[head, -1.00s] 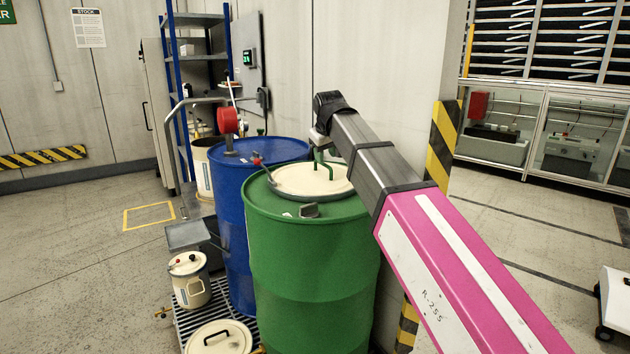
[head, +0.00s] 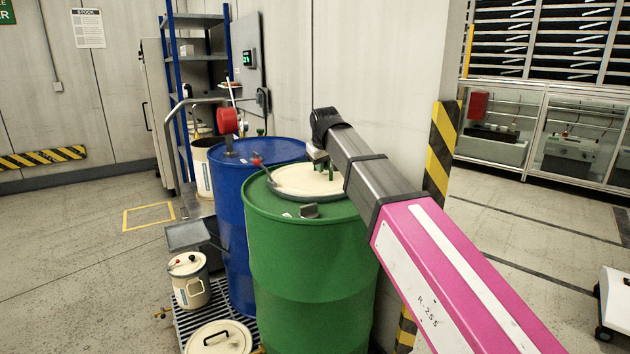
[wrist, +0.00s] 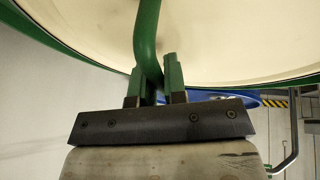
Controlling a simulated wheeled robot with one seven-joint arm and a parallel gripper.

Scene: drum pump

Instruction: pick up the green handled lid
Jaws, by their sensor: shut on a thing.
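The cream lid (head: 298,178) lies on top of the green drum (head: 310,250), under the end of my arm. Its green handle (wrist: 147,40) shows in the wrist view as a bent bar running down between my fingers. The lid's pale face (wrist: 235,40) fills the top of that view. My gripper (wrist: 155,78) has green fingers and is shut on the handle. In the head view my gripper (head: 319,160) is small and partly hidden by my arm, which also covers the lid's right side. I cannot tell whether the lid is clear of the drum.
A blue drum (head: 228,220) with a red fitting (head: 228,121) stands close on the left. A cream canister (head: 189,280) and another cream lid with a black handle (head: 218,338) are low at the left. A wall with a striped post (head: 440,150) is close behind my arm.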

